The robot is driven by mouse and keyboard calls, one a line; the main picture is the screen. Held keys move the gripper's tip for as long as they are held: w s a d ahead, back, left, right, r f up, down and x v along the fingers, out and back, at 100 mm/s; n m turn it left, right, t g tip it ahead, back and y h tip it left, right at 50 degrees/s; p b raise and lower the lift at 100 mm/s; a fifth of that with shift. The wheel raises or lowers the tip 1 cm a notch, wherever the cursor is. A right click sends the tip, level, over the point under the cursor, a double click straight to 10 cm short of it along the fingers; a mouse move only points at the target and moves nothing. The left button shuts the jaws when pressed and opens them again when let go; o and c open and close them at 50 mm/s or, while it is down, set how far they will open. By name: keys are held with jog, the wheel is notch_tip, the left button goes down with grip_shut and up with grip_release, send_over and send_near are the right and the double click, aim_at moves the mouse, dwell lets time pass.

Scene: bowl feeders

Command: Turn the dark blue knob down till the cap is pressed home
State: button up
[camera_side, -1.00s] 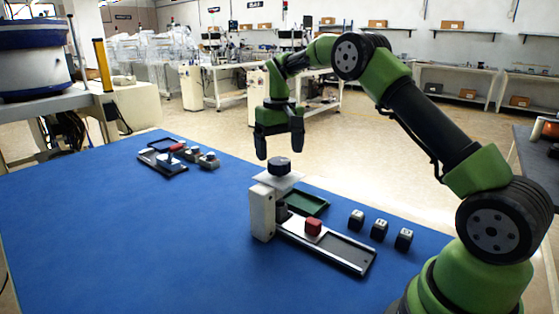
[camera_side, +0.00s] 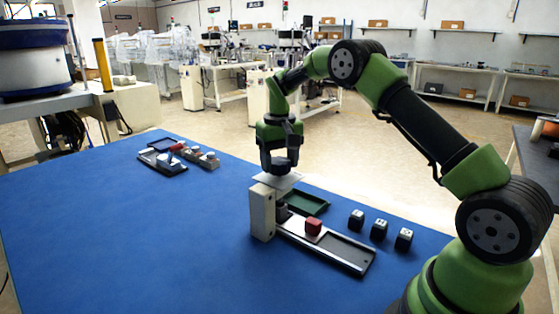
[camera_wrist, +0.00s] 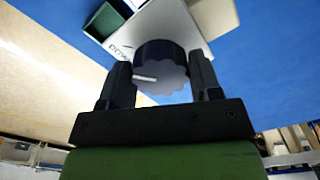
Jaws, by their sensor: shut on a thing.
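The dark blue knob (camera_wrist: 161,66) is a fluted round knob with a white mark, on a pale plate (camera_wrist: 180,22) atop the press post (camera_side: 262,213). My gripper (camera_side: 280,168) points down over the post, its fingers around the knob. In the wrist view my gripper (camera_wrist: 162,84) has one finger on each side of the knob and is shut on it. In the side view the fingers mostly hide the knob. A red block (camera_side: 313,225) sits on the rail (camera_side: 345,250) beside the post; I cannot tell whether it bears the cap.
A green tray (camera_side: 305,201) lies behind the rail. Several dark blocks with pale tops (camera_side: 380,229) stand in a row to the right. Another small fixture (camera_side: 165,163) is at the back left. The blue mat's front left is clear.

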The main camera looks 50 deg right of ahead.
aim_at(279, 161)
jog(key=o, duration=0.9)
jog(key=shift+o, duration=0.2)
jog(key=shift+r, duration=0.15)
notch_tip(279, 161, up, 10)
jog(key=s+a+r+n+t, duration=0.1)
jog(key=s+a+r+t, duration=0.3)
jog(key=s+a+r, duration=0.7)
jog(key=s+a+f+t+y, duration=0.1)
jog(key=s+a+f, duration=0.1)
jog(key=s, duration=0.5)
jog(key=s+a+f+t+y, duration=0.1)
jog(key=s+a+f+t, duration=0.1)
jog(key=s, duration=0.5)
jog(key=shift+s+f, duration=0.25)
jog(key=shift+f, duration=0.6)
